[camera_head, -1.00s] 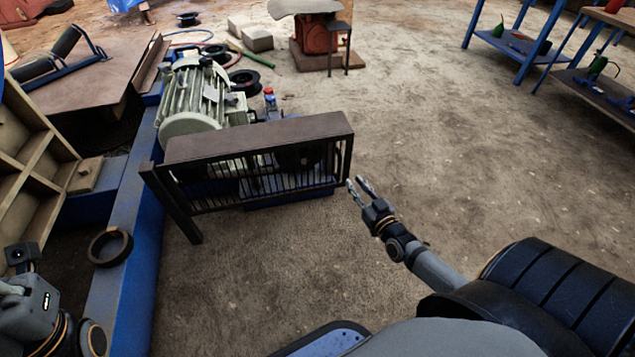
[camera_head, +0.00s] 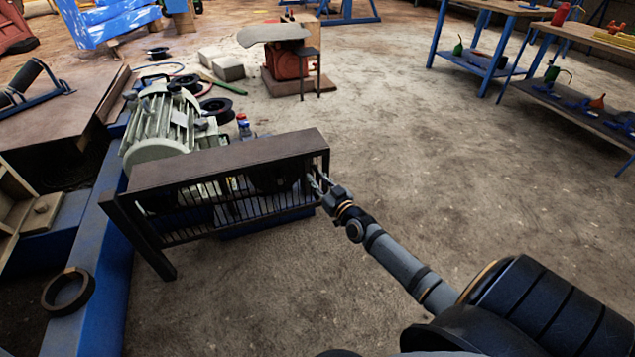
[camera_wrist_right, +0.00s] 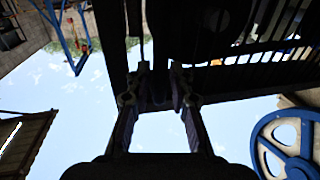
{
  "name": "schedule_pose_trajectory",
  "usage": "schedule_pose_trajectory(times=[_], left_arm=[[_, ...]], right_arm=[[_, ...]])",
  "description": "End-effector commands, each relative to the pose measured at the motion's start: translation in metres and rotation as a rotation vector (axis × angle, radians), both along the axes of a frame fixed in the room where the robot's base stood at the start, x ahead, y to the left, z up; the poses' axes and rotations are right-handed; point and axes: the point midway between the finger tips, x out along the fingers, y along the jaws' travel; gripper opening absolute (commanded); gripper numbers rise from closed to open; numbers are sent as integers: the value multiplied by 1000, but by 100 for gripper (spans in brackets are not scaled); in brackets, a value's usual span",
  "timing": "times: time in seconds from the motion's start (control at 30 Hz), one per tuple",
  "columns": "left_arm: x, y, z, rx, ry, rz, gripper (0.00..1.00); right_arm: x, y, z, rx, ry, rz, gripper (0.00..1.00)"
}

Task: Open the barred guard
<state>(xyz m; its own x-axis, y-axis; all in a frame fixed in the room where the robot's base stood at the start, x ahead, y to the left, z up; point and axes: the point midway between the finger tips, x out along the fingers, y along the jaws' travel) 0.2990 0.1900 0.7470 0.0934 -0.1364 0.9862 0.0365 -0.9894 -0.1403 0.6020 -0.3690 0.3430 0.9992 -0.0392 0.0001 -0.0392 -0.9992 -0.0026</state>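The barred guard (camera_head: 228,157) has a brown top and dark vertical bars on its front. It stands at the near end of the blue frame, beside the motor. Its dark bars (camera_wrist_right: 270,50) also fill the upper right of the right wrist view. My right gripper (camera_head: 319,186) is at the guard's right end, its fingers apart and the tips close to the end edge. In the right wrist view the gripper (camera_wrist_right: 157,80) has spread fingers against dark guard parts. I cannot tell whether they touch the guard. My left gripper is not in view.
The pale green motor (camera_head: 165,130) sits behind the guard on the blue frame (camera_head: 104,285). A dark ring (camera_head: 68,291) lies at the lower left. Blue work tables (camera_head: 478,60) stand at the upper right. The ground right of the guard is clear.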

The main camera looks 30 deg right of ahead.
Motion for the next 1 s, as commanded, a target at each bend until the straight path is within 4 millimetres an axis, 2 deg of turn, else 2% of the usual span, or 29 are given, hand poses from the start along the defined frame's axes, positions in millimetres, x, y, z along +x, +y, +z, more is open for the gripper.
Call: schedule_pose_trajectory(times=[0.1, 0.27, 0.3, 1.0], left_arm=[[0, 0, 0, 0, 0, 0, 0], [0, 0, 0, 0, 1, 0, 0], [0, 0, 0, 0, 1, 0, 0], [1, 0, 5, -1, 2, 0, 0]], right_arm=[[0, 0, 0, 0, 0, 0, 21], [0, 0, 0, 0, 0, 0, 1], [0, 0, 0, 0, 1, 0, 0], [-3, 1, 1, 1, 2, -5, 0]])
